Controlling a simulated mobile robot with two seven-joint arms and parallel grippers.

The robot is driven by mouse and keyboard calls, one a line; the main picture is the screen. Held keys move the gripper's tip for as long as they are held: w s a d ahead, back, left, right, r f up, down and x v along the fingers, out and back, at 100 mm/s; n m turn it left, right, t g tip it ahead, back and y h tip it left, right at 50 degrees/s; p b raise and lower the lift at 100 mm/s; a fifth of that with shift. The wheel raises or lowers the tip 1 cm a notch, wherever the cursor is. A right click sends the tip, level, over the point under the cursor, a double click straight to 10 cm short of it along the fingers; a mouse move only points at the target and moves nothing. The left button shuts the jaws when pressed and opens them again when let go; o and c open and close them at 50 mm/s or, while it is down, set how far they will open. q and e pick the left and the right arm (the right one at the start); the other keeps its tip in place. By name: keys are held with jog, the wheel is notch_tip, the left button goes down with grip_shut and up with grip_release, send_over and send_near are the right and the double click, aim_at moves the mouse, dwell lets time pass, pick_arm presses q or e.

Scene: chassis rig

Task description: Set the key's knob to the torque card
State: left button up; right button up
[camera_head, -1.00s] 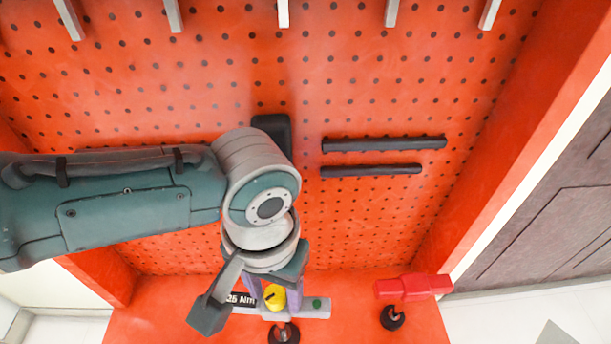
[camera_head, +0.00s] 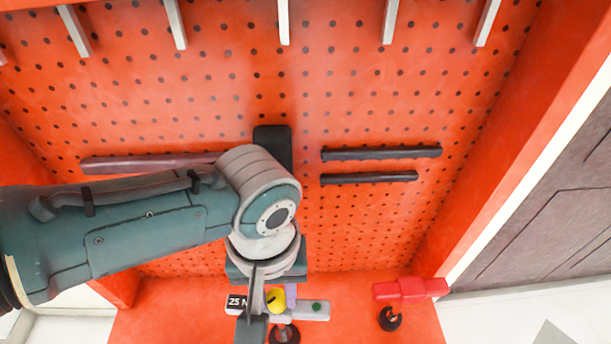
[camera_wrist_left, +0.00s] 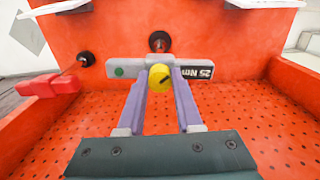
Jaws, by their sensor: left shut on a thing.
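The key is a pale grey bar (camera_wrist_left: 124,69) with a round yellow knob (camera_wrist_left: 160,72) at its middle. A green dot sits on one end, and a black torque card (camera_wrist_left: 197,73) reading "25 Nm" is at the other. The knob's black mark slants up toward the card side in the left wrist view. My left gripper (camera_wrist_left: 160,79) has its lavender fingers shut on the knob's two sides. In the head view the knob (camera_head: 276,298) and card (camera_head: 238,303) are partly hidden by my left wrist. My right gripper is not in view.
Dark round posts stand behind the bar (camera_head: 284,333) and under a red block-shaped piece (camera_head: 410,289) to the right. The orange pegboard (camera_head: 360,235) carries dark bars (camera_head: 380,153) and pale pegs higher up. The orange ledge between bar and red piece is free.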

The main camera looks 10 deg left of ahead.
pick_arm(q)
jog(key=shift+c, duration=0.7)
jog(key=m, duration=0.5)
jog(key=shift+m, duration=0.3)
jog(key=m, duration=0.5)
jog(key=shift+m, duration=0.3)
jog(key=o, duration=0.8)
jog(key=shift+o, duration=0.2)
